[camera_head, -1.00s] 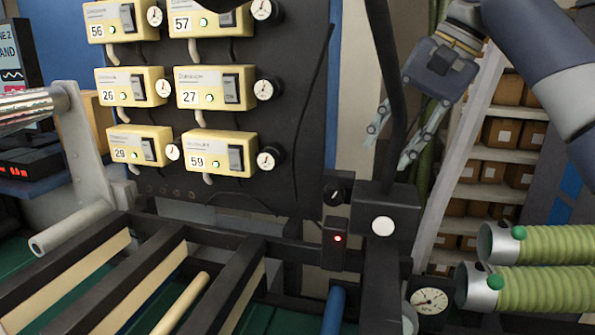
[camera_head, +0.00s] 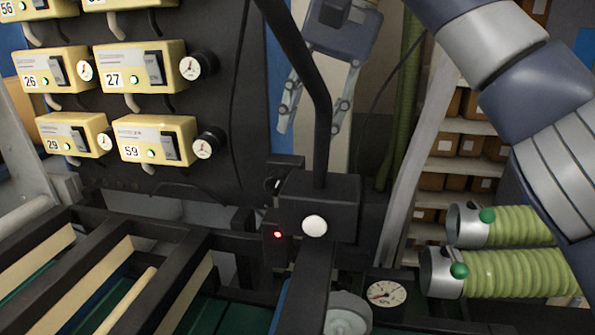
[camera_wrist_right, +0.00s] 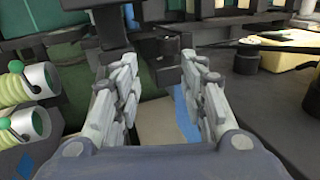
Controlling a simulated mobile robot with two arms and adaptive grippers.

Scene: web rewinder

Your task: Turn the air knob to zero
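A small black box with a dark rotary knob (camera_head: 272,185) stands left of the post's black block, partly hidden by it. I cannot tell for sure that this is the air knob, and its setting is not readable now. A round white pressure gauge (camera_head: 386,293) sits low, right of the post. My right gripper (camera_head: 316,105) hangs behind the slanted black post, fingers pointing down, above and apart from the knob. Its fingers are spread and empty, as the right wrist view (camera_wrist_right: 163,100) also shows. My left gripper is not in view.
A black post (camera_head: 302,75) rises from a black block (camera_head: 345,200). A box with a red light (camera_head: 277,245) sits beside it. Yellow numbered controllers with dials (camera_head: 157,140) fill the left panel. Green hoses (camera_head: 510,272) lie at the right.

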